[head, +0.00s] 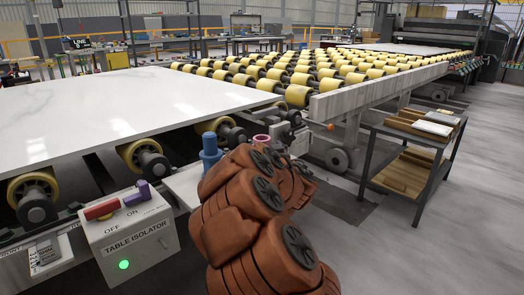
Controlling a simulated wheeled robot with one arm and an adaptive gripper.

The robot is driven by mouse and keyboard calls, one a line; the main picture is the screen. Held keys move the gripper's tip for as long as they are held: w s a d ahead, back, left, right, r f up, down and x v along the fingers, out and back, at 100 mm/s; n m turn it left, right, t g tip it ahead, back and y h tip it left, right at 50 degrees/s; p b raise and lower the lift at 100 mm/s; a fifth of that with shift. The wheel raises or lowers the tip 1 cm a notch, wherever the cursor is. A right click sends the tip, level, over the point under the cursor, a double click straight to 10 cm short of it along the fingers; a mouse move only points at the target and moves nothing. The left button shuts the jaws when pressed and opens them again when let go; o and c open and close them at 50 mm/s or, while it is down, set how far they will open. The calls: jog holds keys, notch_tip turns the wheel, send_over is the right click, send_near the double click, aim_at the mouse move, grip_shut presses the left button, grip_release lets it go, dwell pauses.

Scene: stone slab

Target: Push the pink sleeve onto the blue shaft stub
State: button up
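The blue shaft stub (209,152) stands upright on a pale surface beside the stone slab, its wider lower part partly hidden by my arm. The pink sleeve (262,139) shows as a small ring-shaped top just right of the stub and apart from it. Its lower part is hidden behind my brown arm, so I cannot tell what supports it. My arm fills the lower middle of the head view. My gripper is not seen; the arm blocks the area below the sleeve.
A white stone slab (110,108) lies at left, with yellow rollers (300,94) beyond. A grey table isolator box (130,232) with red and purple switches and a lit green lamp stands front left. A cart (412,150) stands right. Open floor lies at lower right.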

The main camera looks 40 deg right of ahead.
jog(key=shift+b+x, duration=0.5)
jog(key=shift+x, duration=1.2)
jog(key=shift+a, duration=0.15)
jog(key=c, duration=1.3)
